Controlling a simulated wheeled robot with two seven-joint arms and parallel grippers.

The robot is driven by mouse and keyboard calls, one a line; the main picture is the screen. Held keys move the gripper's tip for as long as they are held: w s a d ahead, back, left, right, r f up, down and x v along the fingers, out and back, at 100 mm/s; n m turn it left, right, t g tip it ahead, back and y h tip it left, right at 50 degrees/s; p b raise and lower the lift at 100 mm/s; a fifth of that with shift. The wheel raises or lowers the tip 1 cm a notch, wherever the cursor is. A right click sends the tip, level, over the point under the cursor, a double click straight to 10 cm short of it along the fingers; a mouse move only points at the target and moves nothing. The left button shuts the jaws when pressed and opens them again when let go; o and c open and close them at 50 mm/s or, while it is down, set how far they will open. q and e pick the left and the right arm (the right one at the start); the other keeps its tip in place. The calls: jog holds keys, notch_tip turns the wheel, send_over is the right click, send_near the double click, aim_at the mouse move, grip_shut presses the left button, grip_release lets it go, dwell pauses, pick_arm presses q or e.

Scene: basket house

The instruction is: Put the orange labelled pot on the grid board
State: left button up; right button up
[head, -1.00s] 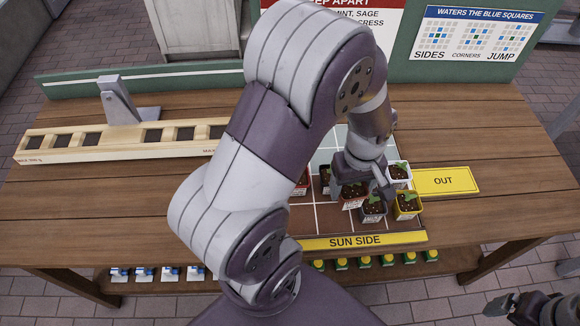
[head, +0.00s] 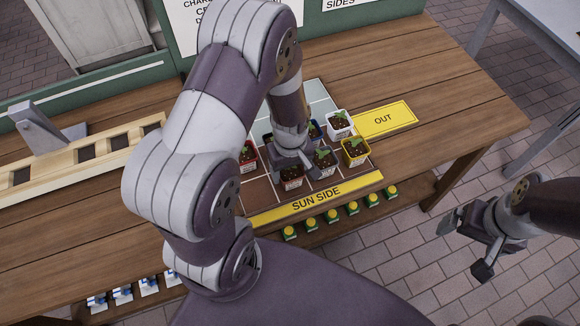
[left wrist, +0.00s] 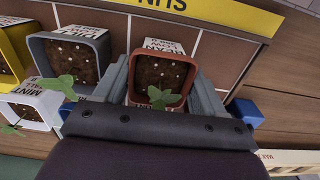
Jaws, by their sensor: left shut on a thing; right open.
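The orange-brown labelled pot (left wrist: 163,78) is between the two fingers of my left gripper (left wrist: 165,88) in the left wrist view. It holds dark soil and a seedling, and its white label is only partly readable. In the head view my left gripper (head: 298,165) is over the grid board (head: 262,192), shut on this pot (head: 291,183), which is partly hidden beneath it. The pot is at the board, near the SUN SIDE strip; I cannot tell whether it touches the surface. My right gripper (head: 465,247) is open and empty, off the table at right.
Close by stand a grey pot (head: 325,162), a yellow pot (head: 355,152), a white pot (head: 339,124) and a red pot (head: 248,156). The yellow OUT plate (head: 385,119) lies right of the board. A wooden slotted rack (head: 60,165) is at left. The table's right side is clear.

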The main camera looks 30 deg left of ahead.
aim_at(290, 170)
pick_arm(q)
jog(key=shift+f, duration=0.1)
jog(key=o, duration=1)
jog(key=shift+o, duration=0.2)
jog(key=s+d+r+m+t, duration=0.1)
jog(key=s+r+m, duration=0.3)
jog(key=r+m, duration=0.6)
notch_tip(290, 170, up, 4)
jog(key=shift+s+d+r, duration=0.1)
jog(key=shift+s+d, duration=0.1)
jog(key=shift+d, duration=0.5)
